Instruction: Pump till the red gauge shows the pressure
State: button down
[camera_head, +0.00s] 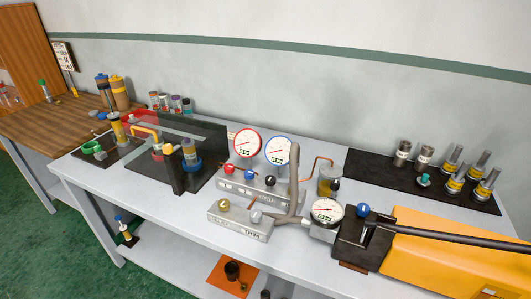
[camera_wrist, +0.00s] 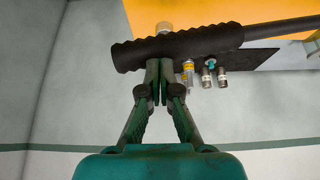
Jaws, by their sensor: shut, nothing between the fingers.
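The red-rimmed gauge (camera_head: 246,143) stands upright on a grey valve block; its reading is too small to tell. A blue-rimmed gauge (camera_head: 279,150) is beside it. The hand pump has an orange body (camera_head: 430,250), a black head with a blue knob (camera_head: 362,210), and a white-faced gauge (camera_head: 327,211) on its left. Its black lever (camera_head: 450,238) runs right, out of the head view. In the wrist view my gripper (camera_wrist: 160,72) is shut and empty, its tips at the ribbed black lever grip (camera_wrist: 175,46). Contact is unclear. The head view does not show my gripper.
A manifold with small knobs (camera_head: 240,221) and a bent pipe (camera_head: 295,185) stand left of the pump. A black mat (camera_head: 380,165) holds several metal fittings at the back right. A dark transparent screen (camera_head: 200,140) stands further left.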

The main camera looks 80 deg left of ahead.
jog(key=shift+w+d+f, duration=0.15)
jog(key=shift+w+f, duration=0.05)
jog(key=shift+f, duration=0.85)
jog(key=shift+w+d+f, duration=0.15)
jog(key=shift+f, duration=0.9)
jog(key=shift+w+d+f, duration=0.1)
jog(key=shift+f, duration=1.15)
jog(key=shift+d+f, duration=0.1)
jog(key=shift+f, duration=1.15)
jog(key=r, duration=0.7)
jog(key=shift+s+a+r, duration=0.15)
jog(key=shift+s+a, duration=0.1)
jog(key=shift+a, duration=0.05)
jog(key=shift+s+a+r, duration=0.25)
jog(key=shift+r, duration=1.15)
jog(key=shift+s+a+r, duration=0.25)
jog(key=shift+a+r, duration=0.05)
jog(key=shift+r, duration=1.05)
jog(key=shift+s+a+r, duration=0.25)
jog(key=shift+r, duration=1.15)
